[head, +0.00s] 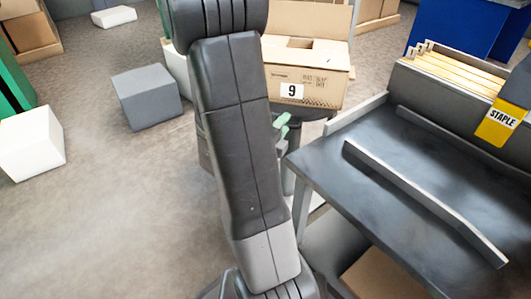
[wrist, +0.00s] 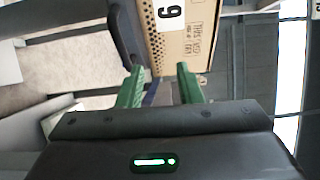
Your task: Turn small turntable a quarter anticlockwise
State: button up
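A cardboard box (head: 325,90) with a number 9 label stands on a dark, round-edged support (head: 318,113), which may be the small turntable; the box hides most of its top. In the wrist view the box (wrist: 192,45) shows sideways, with a dark curved edge (wrist: 122,40) beside it. My gripper (head: 283,124) is just in front of the box and support, partly hidden by my arm. In the wrist view my gripper's (wrist: 157,75) green fingers are apart, with nothing clearly held between them. I cannot tell whether a finger touches the support.
A dark workbench (head: 410,180) with raised metal strips is at the right, close to the support. It carries a file rack (head: 455,75) and a yellow STAPLE sign (head: 502,117).

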jog(key=f+b+v, duration=0.1)
jog(key=b+v, duration=0.2)
jog(key=v, duration=0.6)
jog(key=shift+f, duration=0.3)
jog(key=shift+w+a, duration=0.1)
jog(key=shift+w, duration=0.05)
jog(key=shift+f+b, duration=0.1)
jog(key=shift+b, duration=0.3)
